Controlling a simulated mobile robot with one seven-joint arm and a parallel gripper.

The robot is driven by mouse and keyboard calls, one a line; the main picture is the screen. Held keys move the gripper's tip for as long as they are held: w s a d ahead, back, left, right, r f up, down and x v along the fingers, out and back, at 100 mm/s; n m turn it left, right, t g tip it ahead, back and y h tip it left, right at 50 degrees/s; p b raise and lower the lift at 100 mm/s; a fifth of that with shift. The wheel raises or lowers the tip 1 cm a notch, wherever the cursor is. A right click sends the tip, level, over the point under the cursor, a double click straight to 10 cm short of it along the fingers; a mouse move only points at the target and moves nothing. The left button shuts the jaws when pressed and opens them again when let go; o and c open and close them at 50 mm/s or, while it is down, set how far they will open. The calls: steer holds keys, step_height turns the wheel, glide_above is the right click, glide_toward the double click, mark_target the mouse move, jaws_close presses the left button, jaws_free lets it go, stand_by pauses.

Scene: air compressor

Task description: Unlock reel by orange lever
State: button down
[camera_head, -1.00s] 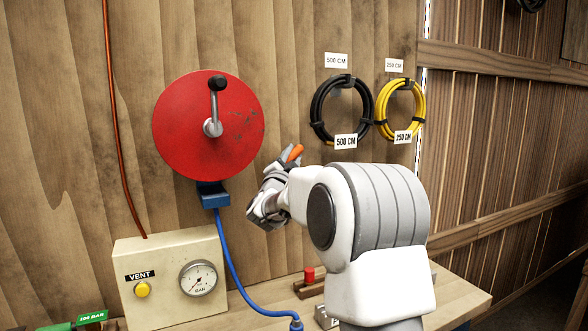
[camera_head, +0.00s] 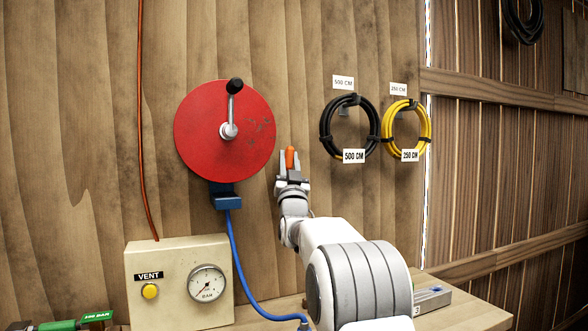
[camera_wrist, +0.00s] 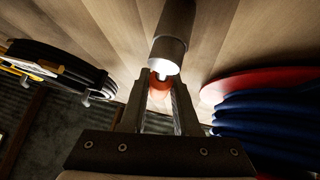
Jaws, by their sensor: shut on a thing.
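The reel is a red disc (camera_head: 225,130) with a crank on the wooden wall. The orange lever (camera_head: 290,157) is just right of the disc and points upward. My gripper (camera_head: 290,163) is shut on it, with a grey finger on each side. In the wrist view, the orange piece (camera_wrist: 160,84) shows between my two fingers (camera_wrist: 160,108). A grey metal cylinder (camera_wrist: 174,38) with a bright end reaches toward it from the top. The reel's red rim (camera_wrist: 255,78) and blue hose coils (camera_wrist: 260,115) are at the right there. The lever's lower part is hidden.
A black hose coil (camera_head: 327,125) and a yellow one (camera_head: 427,130) hang to the right. Below the reel are a blue hose (camera_head: 238,265) and a beige box (camera_head: 150,318) with a yellow VENT button (camera_head: 150,291) and a gauge (camera_head: 207,282). The wall above my gripper is clear.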

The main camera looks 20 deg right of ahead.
steer(key=shift+a+n+t+y+b, duration=0.2)
steer(key=shift+n+y+b, duration=0.1)
steer(key=shift+n+y, duration=0.3)
steer(key=shift+a+n+t+y+b, duration=0.2)
steer(key=shift+n+y+b, duration=0.15)
steer(key=shift+n, duration=0.45)
steer(key=shift+n+y, duration=0.3)
steer(key=shift+y, duration=0.25)
steer(key=c, duration=0.7)
jaws_free()
steer(key=shift+o, duration=0.2)
steer(key=shift+s, duration=0.1)
steer(key=v, duration=1.7)
steer(key=shift+f+b, duration=0.2)
steer(key=shift+b, duration=0.1)
steer(key=shift+a, duration=0.2)
